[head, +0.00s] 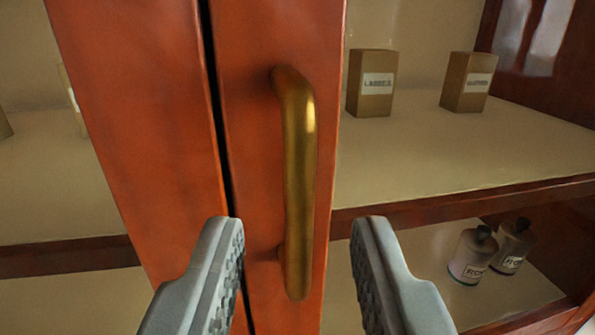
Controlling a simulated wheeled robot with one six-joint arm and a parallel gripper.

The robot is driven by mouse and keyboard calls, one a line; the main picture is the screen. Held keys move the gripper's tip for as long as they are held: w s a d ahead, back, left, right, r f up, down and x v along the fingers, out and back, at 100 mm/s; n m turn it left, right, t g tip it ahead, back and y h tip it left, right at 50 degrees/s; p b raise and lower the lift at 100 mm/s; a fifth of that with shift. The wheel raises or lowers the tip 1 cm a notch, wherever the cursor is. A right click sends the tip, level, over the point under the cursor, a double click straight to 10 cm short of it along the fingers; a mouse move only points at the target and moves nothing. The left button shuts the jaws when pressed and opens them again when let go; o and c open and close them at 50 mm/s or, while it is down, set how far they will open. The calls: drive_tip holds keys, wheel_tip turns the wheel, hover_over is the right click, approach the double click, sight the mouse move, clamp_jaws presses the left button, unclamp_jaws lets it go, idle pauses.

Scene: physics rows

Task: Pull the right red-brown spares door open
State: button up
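The right red-brown door (259,190) stands at the middle of the head view, its wooden frame upright beside the left door. A dark narrow seam runs between the two doors. A brass bar handle (299,170) is fixed upright on the right door's frame. My gripper (298,225) is open, with one grey finger to the left of the handle and one to the right. The lower part of the handle shows between the fingertips, and neither finger visibly touches it. How far the fingers are from the door in depth, I cannot tell.
The left door (140,120) is beside the seam. Behind the right door, small brown boxes (373,83) stand on the upper shelf (450,150). Two labelled bottles (472,254) stand on the lower shelf. Part of another box shows at the far left.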

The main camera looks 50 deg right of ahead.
drive_tip(key=shift+x, duration=0.95)
clamp_jaws()
drive_tip(key=shift+s, duration=0.1)
